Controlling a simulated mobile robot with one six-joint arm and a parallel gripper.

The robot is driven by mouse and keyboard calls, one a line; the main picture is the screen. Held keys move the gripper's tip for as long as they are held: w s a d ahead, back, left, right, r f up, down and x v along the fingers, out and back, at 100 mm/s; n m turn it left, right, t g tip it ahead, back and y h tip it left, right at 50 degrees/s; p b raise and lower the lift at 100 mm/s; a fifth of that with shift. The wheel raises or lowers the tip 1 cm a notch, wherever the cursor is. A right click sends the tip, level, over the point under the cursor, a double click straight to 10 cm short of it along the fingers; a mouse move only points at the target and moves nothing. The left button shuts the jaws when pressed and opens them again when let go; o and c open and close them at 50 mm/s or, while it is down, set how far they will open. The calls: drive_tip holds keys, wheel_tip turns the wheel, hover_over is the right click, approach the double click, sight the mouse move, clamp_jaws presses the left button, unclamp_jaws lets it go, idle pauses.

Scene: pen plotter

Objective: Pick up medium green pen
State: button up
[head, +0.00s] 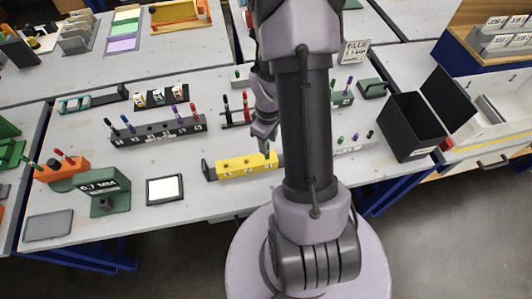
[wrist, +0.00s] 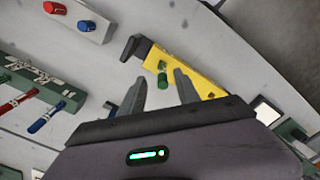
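A green pen (wrist: 162,78) stands in a yellow block (wrist: 202,79). In the wrist view it lies in line with the gap between my fingertips, a little beyond them. My gripper (wrist: 160,88) is open, with a finger on each side of that gap and nothing between them. In the head view my gripper (head: 265,141) hangs over the right part of the yellow block (head: 238,166), partly behind my arm. No pen size is readable.
A green sign reading 0.7 MM (head: 103,184) and a white-faced pad (head: 165,189) stand left of the yellow block. A black open box (head: 411,125) is at the right. In the wrist view, a grey block (wrist: 72,17) holds red and blue caps nearby.

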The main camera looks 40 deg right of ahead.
sight(267, 158)
wheel_tip(267, 158, down, 5)
drive_tip(key=shift+a+f+b, duration=0.15)
drive_tip(key=shift+f+b, duration=0.05)
drive_tip(key=shift+b, duration=0.8)
drive_tip(key=shift+r, duration=0.1)
clamp_jaws()
